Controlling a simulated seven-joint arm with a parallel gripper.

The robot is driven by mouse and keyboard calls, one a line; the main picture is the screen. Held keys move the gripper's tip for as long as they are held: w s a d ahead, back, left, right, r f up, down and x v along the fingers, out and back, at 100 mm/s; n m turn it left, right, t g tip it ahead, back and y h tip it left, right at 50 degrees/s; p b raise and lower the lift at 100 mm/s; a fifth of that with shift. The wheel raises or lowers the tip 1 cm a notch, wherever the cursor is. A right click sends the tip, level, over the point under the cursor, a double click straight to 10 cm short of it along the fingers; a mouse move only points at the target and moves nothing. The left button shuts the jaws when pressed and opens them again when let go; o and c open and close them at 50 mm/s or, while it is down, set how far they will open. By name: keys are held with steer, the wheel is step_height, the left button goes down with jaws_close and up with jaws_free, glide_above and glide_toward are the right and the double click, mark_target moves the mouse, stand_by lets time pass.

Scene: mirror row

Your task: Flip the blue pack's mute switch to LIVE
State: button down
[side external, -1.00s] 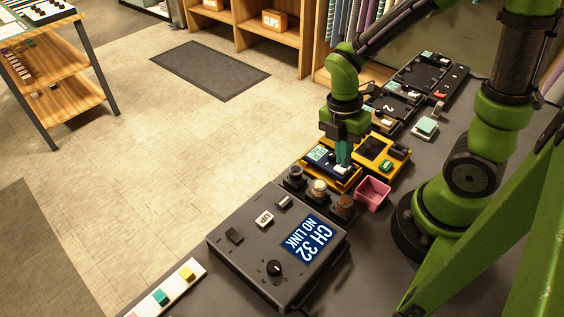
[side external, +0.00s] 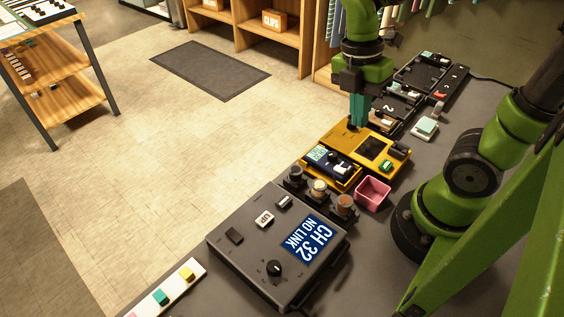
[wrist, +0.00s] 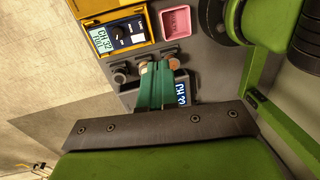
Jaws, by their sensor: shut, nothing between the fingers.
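The blue pack (side external: 333,162) lies in a yellow tray (side external: 347,185) on the dark bench. It has a lit screen with small text and small black and white controls. In the wrist view the blue pack (wrist: 126,43) is at the upper left, with its screen and a dark knob visible. I cannot read which way its mute switch sits. My gripper (side external: 357,122) points down with its teal fingers together and empty. It is above the far part of the yellow unit behind the pack, clear of the pack. The fingers (wrist: 156,68) also show in the wrist view.
A grey console (side external: 250,240) reading "CH 32 NO LINK" stands in front. Several round knobs (side external: 319,190) and a pink bin (side external: 373,192) sit near the pack. A yellow unit (side external: 390,150) adjoins the tray. More dark devices (side external: 420,75) stand behind.

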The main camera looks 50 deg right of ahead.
mark_target(345, 170)
steer(key=w, duration=0.3)
steer(key=shift+r, duration=0.15)
steer(key=f, duration=0.4)
steer(key=s+f, duration=0.1)
steer(key=f, duration=0.9)
steer(key=shift+s, duration=0.4)
steer(key=shift+s+f, duration=0.25)
steer(key=shift+f, duration=0.1)
steer(key=shift+w, duration=0.1)
